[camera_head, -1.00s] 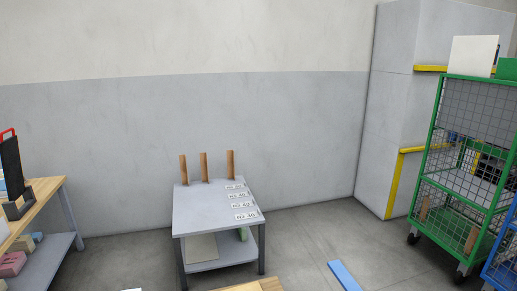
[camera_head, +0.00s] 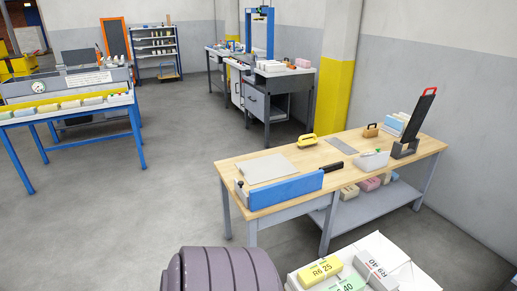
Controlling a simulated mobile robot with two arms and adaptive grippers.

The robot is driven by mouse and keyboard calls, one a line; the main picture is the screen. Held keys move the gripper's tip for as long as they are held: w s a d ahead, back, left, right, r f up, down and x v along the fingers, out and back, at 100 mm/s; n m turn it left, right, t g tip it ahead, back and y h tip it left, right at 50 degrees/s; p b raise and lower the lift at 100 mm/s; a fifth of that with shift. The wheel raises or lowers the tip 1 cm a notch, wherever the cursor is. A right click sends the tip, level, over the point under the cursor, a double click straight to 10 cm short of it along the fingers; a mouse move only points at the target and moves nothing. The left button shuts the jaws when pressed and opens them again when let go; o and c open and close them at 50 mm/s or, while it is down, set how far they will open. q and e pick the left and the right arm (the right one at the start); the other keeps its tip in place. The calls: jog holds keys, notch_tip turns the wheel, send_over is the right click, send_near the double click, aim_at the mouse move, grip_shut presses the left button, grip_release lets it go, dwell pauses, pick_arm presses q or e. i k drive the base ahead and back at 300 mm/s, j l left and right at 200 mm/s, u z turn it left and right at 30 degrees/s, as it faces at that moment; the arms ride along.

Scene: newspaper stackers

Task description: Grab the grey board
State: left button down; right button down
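A light grey board (camera_head: 265,168) lies flat on the left part of the wooden workbench (camera_head: 240,160), just behind a blue block-like piece (camera_head: 285,190) along the bench's front edge. A smaller grey plate (camera_head: 341,146) lies flat further right on the same bench. I cannot tell which of the two is the grey board meant. Neither of my grippers is in view.
The bench also holds a yellow-handled tool (camera_head: 307,140), a white bin (camera_head: 372,161) and a dark upright panel (camera_head: 418,117) in a stand. A white-topped surface with labelled blocks (camera_head: 320,271) is at the bottom right. Grey floor (camera_head: 130,220) is open on the left.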

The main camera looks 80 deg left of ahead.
aim_at(267, 168)
jog(key=k+j+u, duration=0.1)
jog(key=u, duration=2.25)
jog(key=i+j+z, duration=0.1)
jog(key=z, duration=0.75)
jog(key=i+j+z, duration=0.25)
jog(key=j+z, duration=0.2)
jog(key=j, duration=0.3)
jog(key=i+j+z, duration=0.25)
jog(key=j, duration=0.2)
jog(key=j+z, duration=0.2)
jog(key=j, duration=0.2)
